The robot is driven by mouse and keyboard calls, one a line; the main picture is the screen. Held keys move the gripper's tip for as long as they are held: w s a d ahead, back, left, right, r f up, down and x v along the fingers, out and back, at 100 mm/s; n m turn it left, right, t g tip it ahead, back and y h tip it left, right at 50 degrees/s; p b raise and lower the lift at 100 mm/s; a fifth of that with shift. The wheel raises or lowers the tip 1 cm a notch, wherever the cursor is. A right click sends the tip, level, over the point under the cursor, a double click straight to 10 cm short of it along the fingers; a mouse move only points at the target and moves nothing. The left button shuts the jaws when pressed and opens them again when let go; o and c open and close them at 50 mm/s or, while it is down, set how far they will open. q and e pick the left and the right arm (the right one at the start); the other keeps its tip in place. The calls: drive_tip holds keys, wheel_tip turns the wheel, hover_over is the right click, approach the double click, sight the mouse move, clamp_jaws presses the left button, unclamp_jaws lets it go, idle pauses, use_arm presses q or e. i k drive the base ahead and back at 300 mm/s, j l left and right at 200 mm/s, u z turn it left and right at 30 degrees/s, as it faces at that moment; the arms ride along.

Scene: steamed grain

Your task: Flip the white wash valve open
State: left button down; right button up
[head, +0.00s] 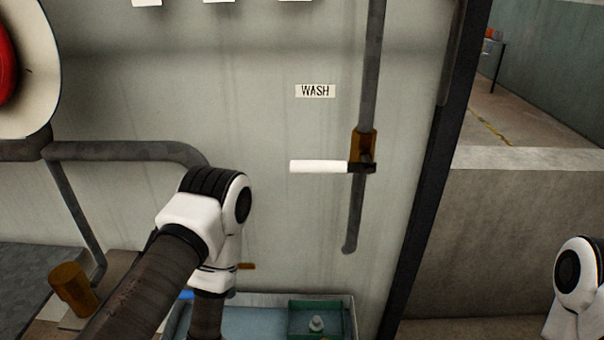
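The white wash valve handle (318,167) points level to the left from a brass valve body (364,144) on a vertical grey pipe (372,70). A "WASH" label (315,91) is on the wall above the handle. My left arm comes in from the lower left, and its wrist joint is left of and below the handle, apart from it. The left gripper is hidden behind or below my arm. Only a white and black joint of my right arm shows at the lower right edge; its gripper is out of view.
A tray (345,300) with a green compartment (335,304) holding a small pale object (316,322) lies at the bottom. A bent grey pipe (120,151) runs along the wall at left. A dark post (428,190) stands right of the valve. The wall around the handle is clear.

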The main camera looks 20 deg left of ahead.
sight(366, 166)
drive_tip(key=k+j+z, duration=0.2)
drive_tip(key=j+z, duration=0.15)
drive_tip(key=k+j+z, duration=0.2)
drive_tip(key=j+z, duration=0.2)
drive_tip(key=k+j+z, duration=0.2)
drive_tip(key=z, duration=0.15)
drive_tip(key=k, duration=0.1)
